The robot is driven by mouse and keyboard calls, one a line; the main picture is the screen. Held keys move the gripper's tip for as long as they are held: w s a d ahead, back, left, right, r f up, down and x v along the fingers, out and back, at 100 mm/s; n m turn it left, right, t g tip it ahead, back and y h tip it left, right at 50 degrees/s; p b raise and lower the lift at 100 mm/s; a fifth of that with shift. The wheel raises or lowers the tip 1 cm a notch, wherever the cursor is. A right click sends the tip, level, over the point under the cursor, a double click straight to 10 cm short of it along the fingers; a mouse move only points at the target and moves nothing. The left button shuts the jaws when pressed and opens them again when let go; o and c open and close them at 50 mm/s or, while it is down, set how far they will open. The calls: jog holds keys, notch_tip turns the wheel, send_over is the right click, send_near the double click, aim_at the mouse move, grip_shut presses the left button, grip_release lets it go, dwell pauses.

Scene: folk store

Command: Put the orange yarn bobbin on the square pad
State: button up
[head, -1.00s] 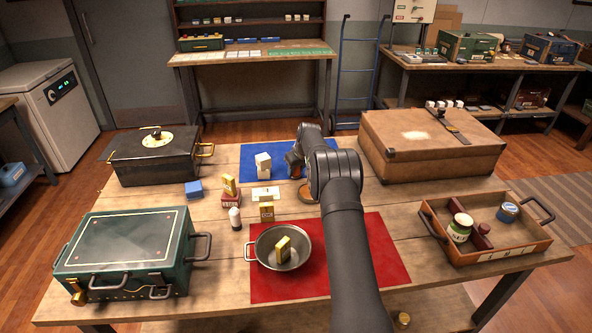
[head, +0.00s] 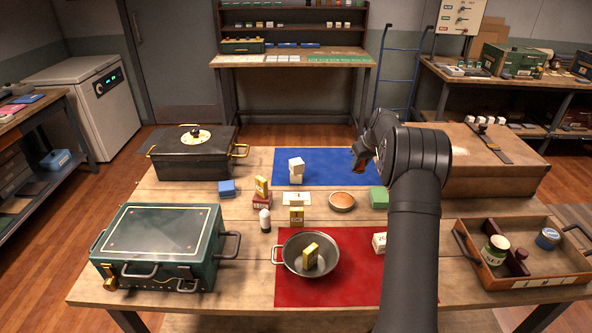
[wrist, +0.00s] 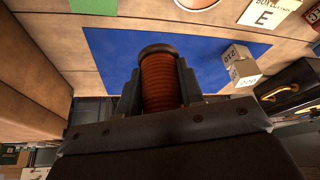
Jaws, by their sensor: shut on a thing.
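My gripper (wrist: 158,88) is shut on the orange yarn bobbin (wrist: 158,78), which shows between the fingers with a dark end cap in the wrist view. In the head view the bobbin (head: 358,167) is small and partly hidden by my wrist, above the right part of the blue mat (head: 325,172). A green square (head: 379,198), likely the square pad, lies just in front of the mat; a green corner also shows in the wrist view (wrist: 93,6). A round orange-brown piece (head: 342,201) lies to its left.
Stacked white blocks (head: 296,170) stand on the blue mat. A pan (head: 291,266) with a yellow box and a white box (head: 379,243) are on the red mat (head: 340,290). A brown case (head: 480,175) stands right, an open tray (head: 505,278) front right.

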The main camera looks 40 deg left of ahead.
jog(key=s+a+r+n, duration=0.1)
jog(key=s+a+r, duration=0.1)
jog(key=s+a, duration=1)
jog(key=n, duration=0.1)
send_over(225, 184)
jog(key=d, duration=0.2)
jog(key=shift+g, duration=0.3)
notch_tip(225, 184, down, 4)
jog(key=shift+w+d+f, duration=0.1)
jog(key=shift+w, duration=0.05)
jog(key=shift+s+a+f, duration=0.2)
jog(key=shift+a+f, duration=0.05)
jog(key=shift+f, duration=1.95)
jog(key=shift+f, duration=0.15)
jog(key=o, duration=1)
